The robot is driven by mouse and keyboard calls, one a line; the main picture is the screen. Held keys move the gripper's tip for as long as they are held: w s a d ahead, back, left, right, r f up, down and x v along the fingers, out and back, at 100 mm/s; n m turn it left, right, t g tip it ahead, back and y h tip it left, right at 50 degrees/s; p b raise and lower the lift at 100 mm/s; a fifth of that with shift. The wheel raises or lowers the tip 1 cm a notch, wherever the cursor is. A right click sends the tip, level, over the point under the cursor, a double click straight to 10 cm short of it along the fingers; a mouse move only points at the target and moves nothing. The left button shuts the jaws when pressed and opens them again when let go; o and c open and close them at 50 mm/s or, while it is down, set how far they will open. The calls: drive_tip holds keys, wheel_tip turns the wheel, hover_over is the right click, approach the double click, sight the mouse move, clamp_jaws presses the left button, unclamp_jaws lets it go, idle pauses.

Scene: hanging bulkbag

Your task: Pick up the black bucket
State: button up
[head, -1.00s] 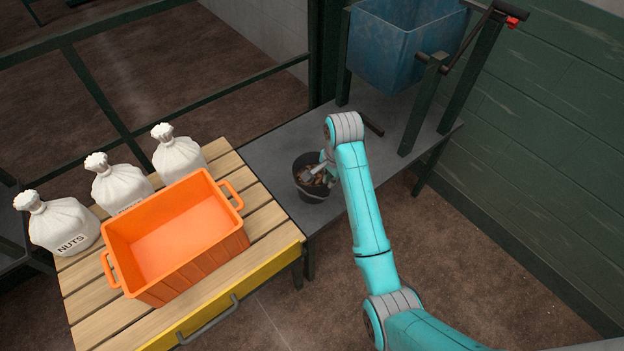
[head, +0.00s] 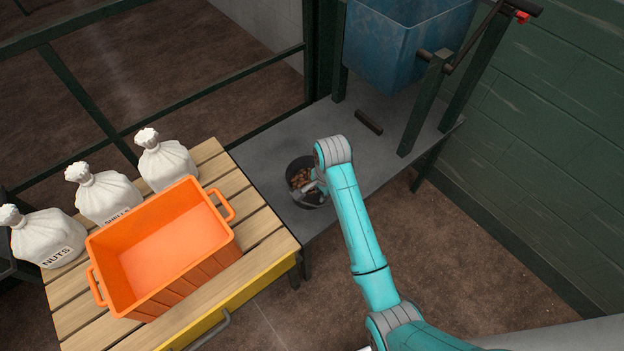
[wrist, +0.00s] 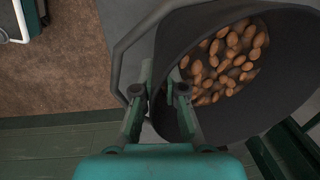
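The black bucket (head: 293,192) stands on the grey metal platform, with brown nuts inside it. In the wrist view the bucket (wrist: 240,112) fills the right side, with its open mouth and nuts facing the camera. Its handle (wrist: 122,62) hangs at the left of the rim. My gripper (head: 309,188) is at the bucket's near right side. In the wrist view my gripper (wrist: 161,82) straddles the bucket's wall, one finger outside and the other at the inside. The fingertips are partly hidden, and I cannot tell if they press on the wall.
A grey platform (head: 262,158) carries a blue hopper (head: 395,45) on green posts at the back. An orange crate (head: 165,250) and several white sacks (head: 105,193) stand on a slatted wooden table (head: 262,205) at the left. A short dark bar (head: 368,123) lies on the platform.

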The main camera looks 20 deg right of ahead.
drive_tip(key=shift+a+f, duration=0.1)
drive_tip(key=shift+f, duration=0.65)
clamp_jaws()
drive_tip(key=shift+w+r, duration=0.1)
